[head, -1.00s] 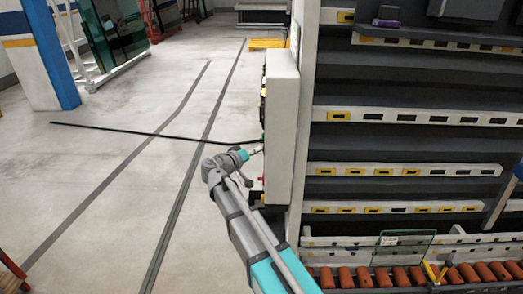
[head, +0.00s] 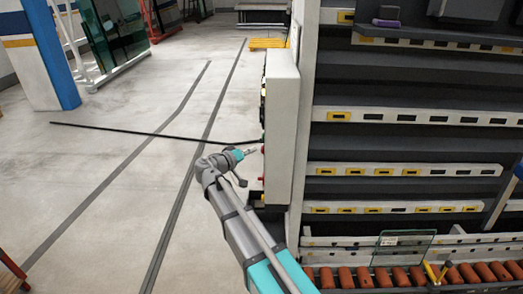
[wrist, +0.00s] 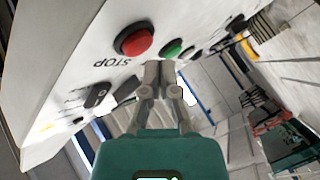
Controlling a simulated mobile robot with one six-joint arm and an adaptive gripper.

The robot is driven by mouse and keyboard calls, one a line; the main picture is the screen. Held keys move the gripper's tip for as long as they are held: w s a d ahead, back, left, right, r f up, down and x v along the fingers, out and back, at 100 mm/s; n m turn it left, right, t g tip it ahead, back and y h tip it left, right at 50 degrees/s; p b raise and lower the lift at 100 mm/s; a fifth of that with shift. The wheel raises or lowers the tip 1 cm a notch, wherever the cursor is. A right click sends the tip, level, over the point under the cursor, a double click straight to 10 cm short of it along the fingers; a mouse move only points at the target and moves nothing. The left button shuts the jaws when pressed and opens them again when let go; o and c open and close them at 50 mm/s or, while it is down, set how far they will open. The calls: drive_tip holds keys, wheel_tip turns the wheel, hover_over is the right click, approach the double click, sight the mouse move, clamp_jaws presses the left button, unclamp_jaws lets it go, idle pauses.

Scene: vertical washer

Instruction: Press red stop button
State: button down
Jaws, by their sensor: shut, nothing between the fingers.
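The red stop button (wrist: 135,39) is a large round red cap on the light control panel (wrist: 60,50), with the word STOP printed beside it in the wrist view. My gripper (wrist: 160,66) is shut and empty, its fingertips just below and right of the red button in that view. I cannot tell whether the tips touch the panel. In the head view my gripper (head: 254,150) is close to the left face of the control box (head: 281,125).
A green button (wrist: 172,48) sits right beside the red one, and a black switch (wrist: 97,95) is on the other side. The washer frame (head: 400,116) stands right of the box. Orange rollers (head: 385,276) are at its base. Floor to the left is mostly clear, with a dark cable.

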drive_tip(key=shift+a, duration=2.45)
